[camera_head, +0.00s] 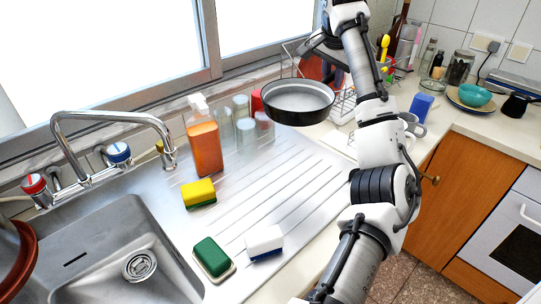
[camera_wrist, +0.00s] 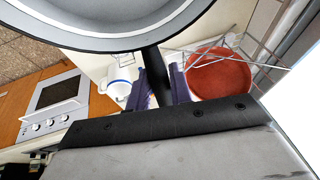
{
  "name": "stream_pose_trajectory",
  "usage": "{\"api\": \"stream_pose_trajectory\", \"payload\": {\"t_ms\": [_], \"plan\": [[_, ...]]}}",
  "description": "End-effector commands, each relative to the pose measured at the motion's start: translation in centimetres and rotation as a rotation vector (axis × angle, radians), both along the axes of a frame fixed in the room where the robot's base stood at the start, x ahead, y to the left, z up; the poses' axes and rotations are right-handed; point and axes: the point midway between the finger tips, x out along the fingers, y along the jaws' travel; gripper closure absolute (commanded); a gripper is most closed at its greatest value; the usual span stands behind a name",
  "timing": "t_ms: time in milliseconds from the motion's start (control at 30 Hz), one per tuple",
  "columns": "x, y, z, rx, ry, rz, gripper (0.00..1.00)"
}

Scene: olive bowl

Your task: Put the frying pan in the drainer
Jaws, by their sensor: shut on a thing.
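The frying pan (camera_head: 298,100) is black outside with a grey inside, and is held up in the air over the back of the ribbed draining board. In the wrist view the pan (camera_wrist: 110,30) fills the top, and its dark handle runs down between the fingers. My gripper (camera_wrist: 162,88) is shut on that handle; in the head view the arm hides most of it.
A soap bottle (camera_head: 204,140) and several glasses (camera_head: 245,130) stand below and left of the pan. Sponges (camera_head: 198,193) lie on the draining board (camera_head: 290,190). A blue cup (camera_head: 421,106) and a teal bowl (camera_head: 475,95) stand to the right. The tap (camera_head: 110,118) is far left.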

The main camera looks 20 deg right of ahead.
Motion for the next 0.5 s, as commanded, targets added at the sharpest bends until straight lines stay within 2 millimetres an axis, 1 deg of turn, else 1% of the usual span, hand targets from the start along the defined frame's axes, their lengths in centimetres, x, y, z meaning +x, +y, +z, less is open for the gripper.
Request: {"api": "stream_pose_trajectory", "payload": {"t_ms": [67,167,267,500], "plan": [[0.0,0.0,-0.3,0.001,-0.001,0.001,1.00],[0.0,0.0,-1.8,0.002,0.000,0.002,1.00],[-0.1,-0.1,-3.9,0.002,0.000,-0.001,1.00],[-0.2,-0.1,-9.7,0.001,0.001,-0.001,1.00]]}}
